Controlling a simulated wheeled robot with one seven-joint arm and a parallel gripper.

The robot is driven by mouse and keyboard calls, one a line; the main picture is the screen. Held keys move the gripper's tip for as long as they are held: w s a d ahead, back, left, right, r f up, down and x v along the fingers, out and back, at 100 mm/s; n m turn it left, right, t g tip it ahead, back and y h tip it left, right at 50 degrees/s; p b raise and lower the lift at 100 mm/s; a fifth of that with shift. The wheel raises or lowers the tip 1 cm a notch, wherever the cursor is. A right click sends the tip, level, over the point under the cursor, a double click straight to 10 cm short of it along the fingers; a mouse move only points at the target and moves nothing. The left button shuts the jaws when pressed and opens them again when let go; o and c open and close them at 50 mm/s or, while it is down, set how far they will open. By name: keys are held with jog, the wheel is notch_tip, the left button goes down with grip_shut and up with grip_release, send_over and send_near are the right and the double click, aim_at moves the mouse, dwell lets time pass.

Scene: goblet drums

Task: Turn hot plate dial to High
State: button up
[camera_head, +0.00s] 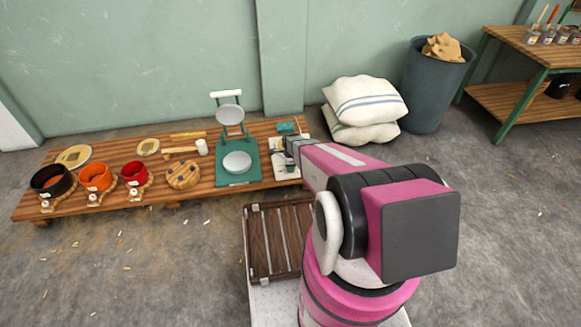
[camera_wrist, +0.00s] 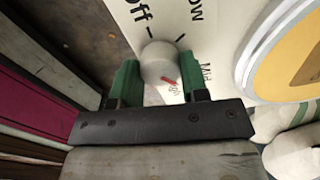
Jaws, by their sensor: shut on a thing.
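The hot plate dial (camera_wrist: 160,60) is a small pale round knob with a red mark on its lower right edge, in the wrist view. It sits on a white panel (camera_wrist: 222,22) with "Off" and "Low" lettering above it, and more lettering to its right and below. The red mark points down and right, toward the partly hidden lettering below. My gripper (camera_wrist: 158,70) is shut on the dial, one green finger on each side. In the head view my gripper (camera_head: 291,150) is over the white panel (camera_head: 281,171) and hides the dial.
A round yellow disc with a grey rim (camera_wrist: 295,50) is close at the right of the dial. A low wooden platform (camera_head: 110,201) holds a green stand (camera_head: 237,175), several pots and wooden pieces. White sacks (camera_head: 365,103) and a grey bin (camera_head: 432,90) stand to the right.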

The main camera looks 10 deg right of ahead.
jog(key=m, duration=0.3)
jog(key=shift+m, duration=2.2)
jog(key=o, duration=0.9)
notch_tip(320, 180, up, 11)
jog(key=shift+f, duration=0.1)
